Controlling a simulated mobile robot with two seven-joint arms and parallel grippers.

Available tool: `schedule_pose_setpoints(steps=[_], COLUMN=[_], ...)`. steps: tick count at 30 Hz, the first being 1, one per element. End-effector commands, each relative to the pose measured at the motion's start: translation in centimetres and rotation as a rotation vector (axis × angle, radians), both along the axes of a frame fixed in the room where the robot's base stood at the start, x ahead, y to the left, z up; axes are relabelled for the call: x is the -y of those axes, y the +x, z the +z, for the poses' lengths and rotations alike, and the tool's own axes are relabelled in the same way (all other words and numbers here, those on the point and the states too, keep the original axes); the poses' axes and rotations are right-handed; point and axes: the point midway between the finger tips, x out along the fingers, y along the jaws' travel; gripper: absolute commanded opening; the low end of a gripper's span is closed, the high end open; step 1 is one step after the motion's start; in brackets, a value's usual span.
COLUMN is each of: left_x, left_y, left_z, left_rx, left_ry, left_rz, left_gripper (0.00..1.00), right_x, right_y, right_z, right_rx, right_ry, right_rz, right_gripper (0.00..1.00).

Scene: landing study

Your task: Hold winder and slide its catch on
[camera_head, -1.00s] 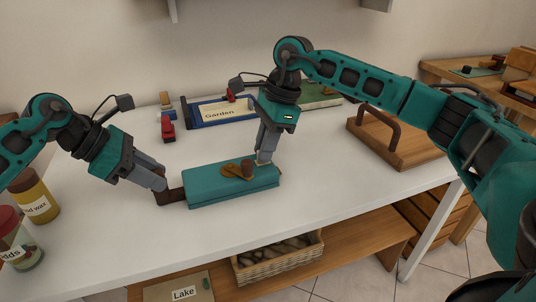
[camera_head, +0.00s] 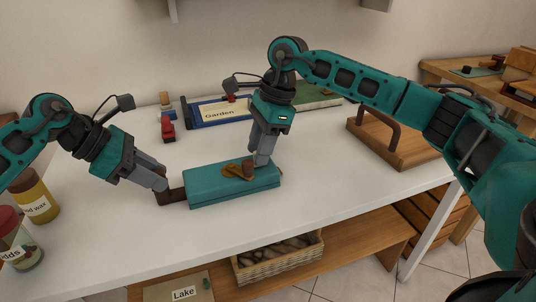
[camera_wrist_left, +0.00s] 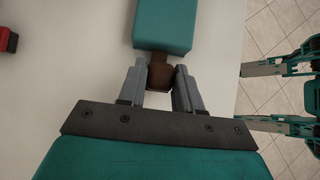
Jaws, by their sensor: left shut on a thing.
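The winder is a long teal block (camera_head: 225,190) on the white table, with a dark brown end piece (camera_head: 172,196) at its left. My left gripper (camera_head: 161,184) is shut on this brown end. The left wrist view shows the brown end (camera_wrist_left: 160,75) between the two fingers and the teal block (camera_wrist_left: 165,25) beyond it. The catch, an orange-brown flat piece (camera_head: 232,172) with a round brown knob (camera_head: 248,168), lies on top of the block towards its right. My right gripper (camera_head: 260,162) points down just beside the knob; whether its fingers close on anything is unclear.
Behind stand a blue-framed "Garden" tray (camera_head: 222,113), a red object (camera_head: 168,130) and a green book (camera_head: 318,99). A wooden board with a handle (camera_head: 400,148) is at right, jars (camera_head: 35,205) at left. A basket (camera_head: 278,262) sits on the shelf below.

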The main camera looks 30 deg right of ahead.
Motion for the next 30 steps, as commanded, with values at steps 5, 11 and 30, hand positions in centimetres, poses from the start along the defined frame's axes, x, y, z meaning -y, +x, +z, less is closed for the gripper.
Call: schedule_pose_setpoints(steps=[5,11,30], left_x=[0.0,-0.1,-0.2], left_y=[0.0,0.0,0.1], left_z=[-0.1,0.0,0.0], left_rx=[-0.001,-0.001,-0.001], left_ry=[0.0,0.0,0.002], left_rz=[0.002,0.002,0.003], left_gripper=[0.0,0.0,0.0], right_x=[0.1,0.2,3.3], right_y=[0.0,0.0,-0.7], right_z=[-0.1,0.2,10.6], right_rx=[-0.002,-0.001,0.0], right_ry=[-0.002,-0.003,-0.001], right_rz=[-0.002,-0.002,-0.001], right_gripper=[0.45,0.45,0.45])
